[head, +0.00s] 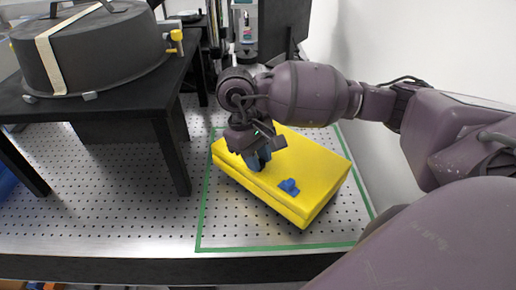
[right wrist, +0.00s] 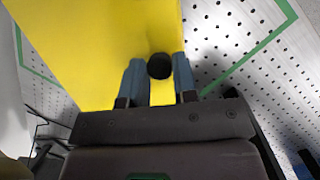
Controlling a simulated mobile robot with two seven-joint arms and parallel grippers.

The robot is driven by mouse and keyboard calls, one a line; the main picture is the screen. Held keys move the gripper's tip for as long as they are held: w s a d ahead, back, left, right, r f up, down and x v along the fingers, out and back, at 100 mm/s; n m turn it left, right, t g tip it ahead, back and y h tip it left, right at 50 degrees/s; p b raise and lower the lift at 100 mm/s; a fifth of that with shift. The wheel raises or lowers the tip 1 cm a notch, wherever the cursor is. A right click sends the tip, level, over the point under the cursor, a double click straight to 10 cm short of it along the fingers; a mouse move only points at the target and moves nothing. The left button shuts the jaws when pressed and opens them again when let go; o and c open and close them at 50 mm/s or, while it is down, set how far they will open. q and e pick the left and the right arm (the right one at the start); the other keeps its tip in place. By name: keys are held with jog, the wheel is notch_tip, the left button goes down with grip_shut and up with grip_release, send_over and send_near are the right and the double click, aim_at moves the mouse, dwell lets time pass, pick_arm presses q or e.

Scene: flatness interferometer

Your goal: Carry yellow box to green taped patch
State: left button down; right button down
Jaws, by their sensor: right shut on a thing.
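The yellow box (head: 310,165) is over the green taped patch (head: 200,225), turned at an angle to the tape lines. Its left corner overlaps the left tape line in the head view; I cannot tell whether its underside touches the perforated table. A small blue part (head: 288,186) shows on its top. My right gripper (head: 260,160) points down at the box's left part and is shut on it. In the right wrist view, the blue-grey fingers (right wrist: 158,82) lie against the yellow box (right wrist: 95,40), with a round black part between them. My left gripper is not in view.
A black stand (head: 120,105) with a large dark round housing (head: 105,50) is at the left. An instrument (head: 245,30) stands behind the box. A white wall (head: 400,40) is at the right. The perforated table (head: 120,210) is clear in front of the stand.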

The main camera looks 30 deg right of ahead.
notch_tip(320, 180, down, 3)
jog(key=shift+f, duration=0.2)
jog(key=c, duration=0.9)
grip_release()
jog(key=shift+f, duration=0.1)
jog(key=shift+w+r, duration=0.15)
jog(key=shift+r, duration=0.35)
jog(key=b+v, duration=0.1)
jog(key=v, duration=1)
